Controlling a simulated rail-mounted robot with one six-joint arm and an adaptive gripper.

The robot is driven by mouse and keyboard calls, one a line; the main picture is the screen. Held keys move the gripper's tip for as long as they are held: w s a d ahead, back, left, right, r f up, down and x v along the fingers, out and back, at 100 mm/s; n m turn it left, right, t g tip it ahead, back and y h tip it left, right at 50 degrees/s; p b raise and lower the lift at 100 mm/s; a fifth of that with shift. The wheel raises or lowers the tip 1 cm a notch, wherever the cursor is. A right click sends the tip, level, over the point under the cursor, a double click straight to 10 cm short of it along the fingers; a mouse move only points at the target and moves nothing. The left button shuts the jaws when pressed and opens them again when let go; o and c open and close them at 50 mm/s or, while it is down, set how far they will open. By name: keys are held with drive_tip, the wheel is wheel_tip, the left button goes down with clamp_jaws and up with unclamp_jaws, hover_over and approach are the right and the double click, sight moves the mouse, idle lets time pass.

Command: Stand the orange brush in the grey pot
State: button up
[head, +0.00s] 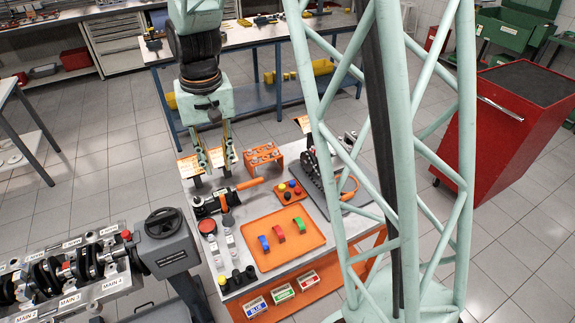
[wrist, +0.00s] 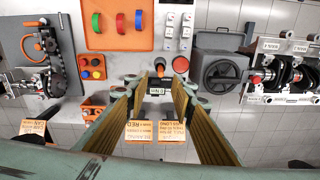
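My gripper (head: 215,163) hangs over the back left of the workbench, its two long fingers apart with nothing between them. It also shows in the wrist view (wrist: 158,84). An orange handle (head: 250,183), apparently the brush, lies below and right of the fingers in the head view, beside a black and metal item. In the wrist view a finger hides most of it. A small dark grey upright piece (head: 228,220), possibly the grey pot, stands in front of the handle. It shows ahead of the fingertips in the wrist view (wrist: 160,66); I cannot tell if it is hollow.
An orange tray (head: 262,262) holds blue, red and green pieces. An orange block with coloured knobs (head: 290,192) and an orange holed rack (head: 263,158) stand nearby. A red button (head: 207,227) is at left. A grey crank machine (head: 165,245) stands beside the bench. My pale lattice column hides the bench's right.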

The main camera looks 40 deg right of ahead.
drive_tip(key=s+r+n+t, duration=0.1)
drive_tip(key=s+r+t, duration=0.1)
drive_tip(key=s+r, duration=1.4)
drive_tip(key=s+r+n, duration=0.1)
drive_tip(key=s+r, duration=0.2)
drive_tip(key=s, duration=0.5)
drive_tip(key=s+r+t, duration=0.1)
drive_tip(key=s+r, duration=0.2)
drive_tip(key=s, duration=0.6)
drive_tip(key=shift+r+n, duration=0.4)
wheel_tip(320, 180, down, 8)
drive_tip(key=b, duration=0.7)
drive_tip(key=shift+r+b, duration=0.15)
drive_tip(key=shift+b, duration=0.2)
